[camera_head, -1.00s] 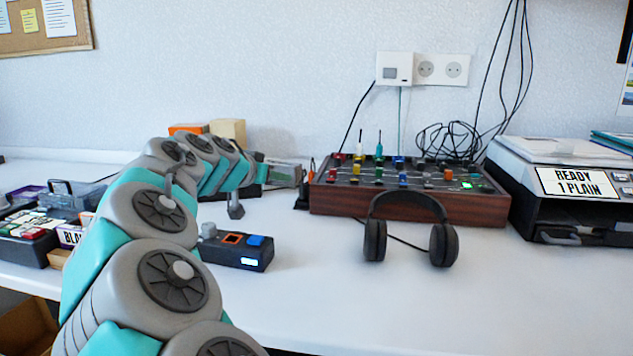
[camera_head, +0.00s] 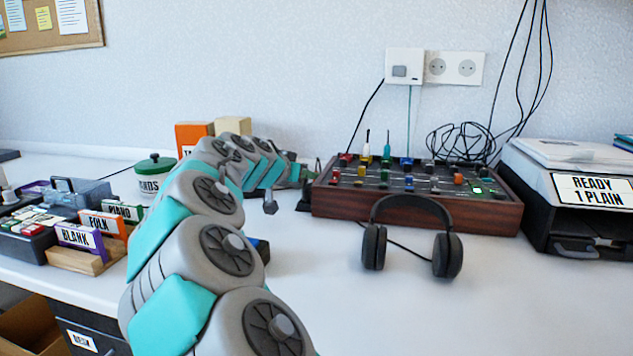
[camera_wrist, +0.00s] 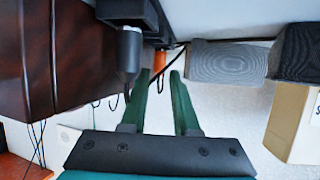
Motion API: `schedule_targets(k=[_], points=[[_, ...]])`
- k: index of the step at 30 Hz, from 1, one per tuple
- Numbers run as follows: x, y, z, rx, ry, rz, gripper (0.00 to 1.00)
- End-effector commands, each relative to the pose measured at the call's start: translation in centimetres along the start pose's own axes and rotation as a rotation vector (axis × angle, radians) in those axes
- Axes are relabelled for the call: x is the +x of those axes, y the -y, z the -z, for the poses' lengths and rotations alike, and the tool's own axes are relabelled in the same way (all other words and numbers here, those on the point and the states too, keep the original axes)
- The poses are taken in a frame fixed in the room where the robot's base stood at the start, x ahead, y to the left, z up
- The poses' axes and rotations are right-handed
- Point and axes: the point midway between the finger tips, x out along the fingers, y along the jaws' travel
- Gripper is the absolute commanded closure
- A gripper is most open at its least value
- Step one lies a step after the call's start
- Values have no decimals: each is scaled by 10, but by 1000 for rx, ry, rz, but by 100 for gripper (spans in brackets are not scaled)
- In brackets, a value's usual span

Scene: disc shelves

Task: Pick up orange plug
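In the wrist view the orange plug (camera_wrist: 160,60) shows just beyond the tips of my gripper's two green fingers, in line with the gap between them. My gripper (camera_wrist: 160,76) is open, with nothing visible between the fingers. A dark cable runs close to the plug. In the head view my gripper (camera_head: 302,172) is at the left end of the wooden mixer console (camera_head: 420,207). I cannot make out the plug there; it seems hidden by the gripper or too small.
In the wrist view a grey cylindrical part (camera_wrist: 128,50) hangs close left of the plug, beside the wooden console side (camera_wrist: 60,55). A grey speaker-like block (camera_wrist: 228,60) and a tan box (camera_wrist: 290,120) are on the right. Headphones (camera_head: 412,232) stand before the console.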

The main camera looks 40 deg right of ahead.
Motion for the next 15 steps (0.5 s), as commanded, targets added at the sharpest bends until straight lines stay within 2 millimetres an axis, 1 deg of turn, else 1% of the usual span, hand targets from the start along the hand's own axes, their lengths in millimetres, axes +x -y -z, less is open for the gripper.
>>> schedule_targets(k=[1, 3, 6, 13, 15], points=[[9, -1, 0, 0, 2, -1, 71], [20, 0, 0, -1, 3, -1, 71], [30, 0, -1, -2, 3, 0, 71], [31, 0, 0, -1, 1, 0, 71], [31, 0, 0, -1, 1, 0, 79]])
